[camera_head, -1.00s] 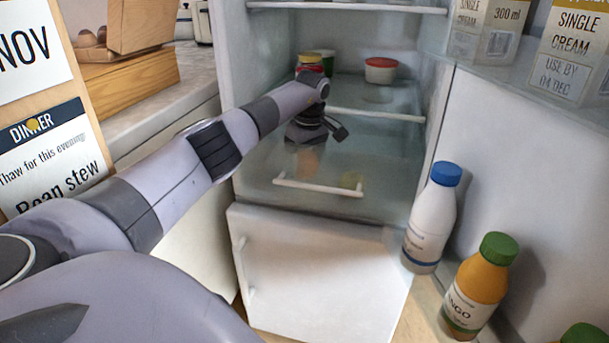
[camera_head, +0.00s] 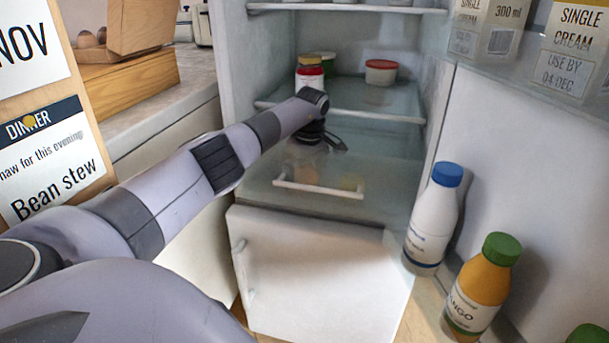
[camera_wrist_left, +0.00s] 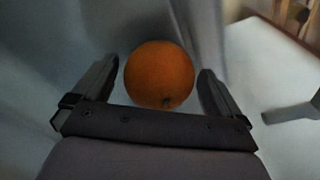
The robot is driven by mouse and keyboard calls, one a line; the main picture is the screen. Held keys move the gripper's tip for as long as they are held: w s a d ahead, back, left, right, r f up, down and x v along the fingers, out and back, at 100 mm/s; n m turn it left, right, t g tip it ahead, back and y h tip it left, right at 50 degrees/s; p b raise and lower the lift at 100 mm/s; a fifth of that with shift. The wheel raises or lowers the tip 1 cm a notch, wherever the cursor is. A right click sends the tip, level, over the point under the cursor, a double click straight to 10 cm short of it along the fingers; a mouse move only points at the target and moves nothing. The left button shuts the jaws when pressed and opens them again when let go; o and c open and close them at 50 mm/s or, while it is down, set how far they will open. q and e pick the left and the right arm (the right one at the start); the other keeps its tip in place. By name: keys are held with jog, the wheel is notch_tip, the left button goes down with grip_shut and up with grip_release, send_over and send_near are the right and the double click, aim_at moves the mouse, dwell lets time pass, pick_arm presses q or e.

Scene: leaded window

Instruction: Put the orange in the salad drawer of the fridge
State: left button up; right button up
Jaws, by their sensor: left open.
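The fridge (camera_head: 408,100) stands open. Its clear salad drawer, with a white handle (camera_head: 318,188), is low in it and appears pulled out. My left gripper (camera_head: 325,143) points down over the drawer, partly hidden by its own wrist. In the left wrist view the gripper is open, with the orange (camera_wrist_left: 160,75) framed between its fingers and a gap on each side. How far below the fingertips it lies I cannot tell. In the head view an orange patch (camera_head: 308,173) shows blurred through the drawer front, beside a yellowish one. My right gripper is not in view.
A glass shelf above the drawer holds a red-labelled jar (camera_head: 310,76) and a red-rimmed tub (camera_head: 381,72). The door at right holds a white bottle (camera_head: 432,225), a mango bottle (camera_head: 477,285) and cream cartons (camera_head: 572,50). A white lower door (camera_head: 320,275) is below.

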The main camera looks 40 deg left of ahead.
pick_arm(q)
jog(key=r+p, duration=0.1)
jog(key=r, duration=0.2)
jog(key=d+r, duration=0.1)
jog(key=r, duration=0.3)
jog(key=r+p, duration=0.1)
jog(key=r, duration=0.3)
jog(key=shift+d+p, duration=0.15)
jog(key=shift+p, duration=0.2)
jog(key=shift+r, duration=0.4)
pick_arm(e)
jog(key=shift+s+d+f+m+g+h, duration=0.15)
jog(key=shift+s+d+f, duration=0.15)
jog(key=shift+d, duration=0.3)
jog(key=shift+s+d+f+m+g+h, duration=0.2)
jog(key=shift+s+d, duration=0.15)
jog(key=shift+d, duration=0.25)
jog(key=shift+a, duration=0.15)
